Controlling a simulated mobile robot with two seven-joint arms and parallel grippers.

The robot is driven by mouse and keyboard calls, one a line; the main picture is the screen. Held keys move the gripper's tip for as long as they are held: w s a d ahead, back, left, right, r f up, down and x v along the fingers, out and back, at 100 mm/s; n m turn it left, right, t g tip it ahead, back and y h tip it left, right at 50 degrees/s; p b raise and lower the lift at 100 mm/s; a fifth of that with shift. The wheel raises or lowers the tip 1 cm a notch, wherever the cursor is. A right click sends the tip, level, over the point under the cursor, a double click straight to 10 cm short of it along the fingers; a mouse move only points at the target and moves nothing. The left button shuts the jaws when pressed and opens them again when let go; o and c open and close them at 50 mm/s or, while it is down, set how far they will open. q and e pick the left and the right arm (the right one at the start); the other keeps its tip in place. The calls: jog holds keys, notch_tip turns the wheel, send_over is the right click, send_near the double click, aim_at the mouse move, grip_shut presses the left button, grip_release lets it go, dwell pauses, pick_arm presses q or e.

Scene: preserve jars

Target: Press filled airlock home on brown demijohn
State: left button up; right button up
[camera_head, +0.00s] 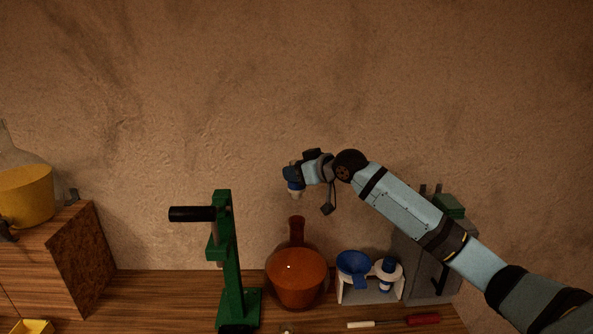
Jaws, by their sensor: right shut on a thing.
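The brown demijohn (297,277) stands upright on the wooden bench, its narrow neck (297,228) pointing up. My right gripper (297,182) is above the neck, clearly apart from it, at the end of the arm from the right. It is shut on a small pale and blue piece (295,194), which looks like the airlock. The piece hangs above the neck opening with a gap between them. The fingers hide much of it, and its fill cannot be made out. My left gripper is not in view.
A green press stand (229,265) with a black handle stands left of the demijohn. A white holder (371,296) with a blue funnel (353,266) stands right. A red-handled tool (422,319) lies in front. A yellow-filled glass vessel (27,195) sits on a wooden box.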

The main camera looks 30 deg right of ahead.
aim_at(304, 190)
jog(key=shift+r+p, duration=0.1)
jog(key=shift+p, duration=0.35)
jog(key=shift+f+b, duration=1)
jog(key=shift+f, duration=1.95)
jog(key=shift+f, duration=1.8)
jog(key=o, duration=0.9)
